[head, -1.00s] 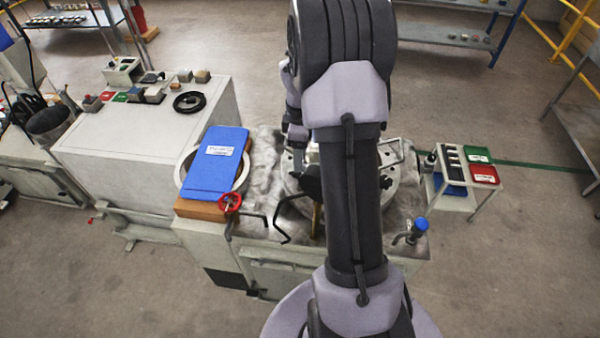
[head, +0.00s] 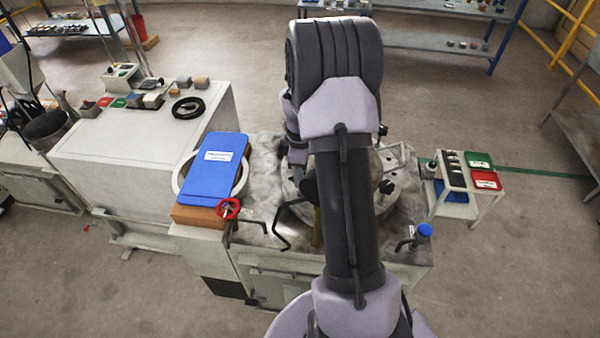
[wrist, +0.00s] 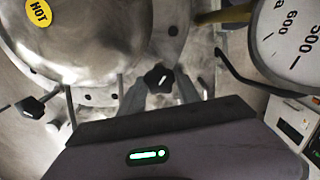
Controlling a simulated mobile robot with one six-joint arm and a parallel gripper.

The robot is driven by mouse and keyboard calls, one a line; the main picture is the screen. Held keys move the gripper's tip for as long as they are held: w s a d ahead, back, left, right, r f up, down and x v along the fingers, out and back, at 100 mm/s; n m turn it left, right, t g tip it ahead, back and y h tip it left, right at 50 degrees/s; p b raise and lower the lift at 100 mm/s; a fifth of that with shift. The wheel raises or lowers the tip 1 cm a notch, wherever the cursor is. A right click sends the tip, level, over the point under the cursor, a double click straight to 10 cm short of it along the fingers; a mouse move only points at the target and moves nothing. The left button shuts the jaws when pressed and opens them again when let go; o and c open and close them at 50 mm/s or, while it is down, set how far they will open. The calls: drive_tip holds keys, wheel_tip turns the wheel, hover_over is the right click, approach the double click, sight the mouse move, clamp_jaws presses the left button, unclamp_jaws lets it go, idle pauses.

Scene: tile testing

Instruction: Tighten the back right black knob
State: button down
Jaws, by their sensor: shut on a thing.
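In the wrist view, a black star-shaped knob (wrist: 160,77) stands at the rim of a round metal plate, beside a metal dome (wrist: 85,35) with a yellow HOT label. My gripper (wrist: 163,92) has its two grey fingers on either side of this knob and is shut on it. A second black knob (wrist: 30,107) is at the left, clear of my fingers. In the head view, my arm covers much of the plate and hides my fingertips. Black knobs show left of the arm (head: 308,186), right of it (head: 386,187) and at the back right (head: 382,130). I cannot tell which one matches the gripped knob.
A large dial (wrist: 292,40) and a bent black rod (wrist: 238,78) lie right of the gripped knob. A blue binder (head: 213,170), a red handwheel (head: 228,208) and a blue-capped valve (head: 424,231) are around the machine. A small cart (head: 465,190) stands at the right.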

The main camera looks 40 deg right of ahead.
drive_tip(key=shift+m, duration=0.3)
drive_tip(key=m, duration=0.3)
drive_tip(key=shift+m+p, duration=0.35)
drive_tip(key=shift+m, duration=0.05)
drive_tip(key=m, duration=0.4)
drive_tip(key=shift+m, duration=0.3)
drive_tip(key=m, duration=0.4)
drive_tip(key=shift+m+b, duration=0.4)
drive_tip(key=shift+m, duration=2.1)
drive_tip(key=c, duration=0.9)
unclamp_jaws()
drive_tip(key=shift+o, duration=0.2)
